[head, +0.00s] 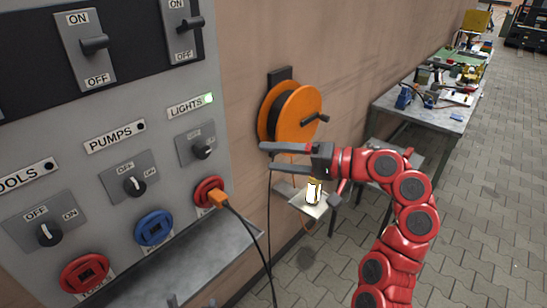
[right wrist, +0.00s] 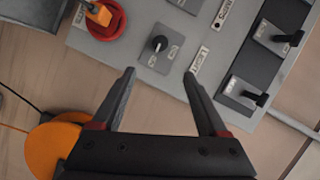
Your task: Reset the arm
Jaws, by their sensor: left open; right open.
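My red right arm reaches in from the lower right of the head view. Its right gripper (head: 272,168) is open and empty, in front of the wall beside the orange cable reel (head: 297,112). In the right wrist view the two dark fingers of this gripper (right wrist: 159,73) stand apart, pointing toward the lights rotary switch (right wrist: 160,44), with nothing between them. The same lights switch (head: 203,152) shows in the head view, clear of the gripper. Two grey fingertips of my left gripper (head: 191,302) show apart at the bottom edge; the rest is out of frame.
The grey control panel (head: 140,80) fills the left, with its lights lamp (head: 209,98) lit green. An orange plug (head: 218,198) sits in the right red socket, its black cable hanging down. A cluttered workbench (head: 420,105) stands along the wall. Paved floor (head: 490,220) is clear at right.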

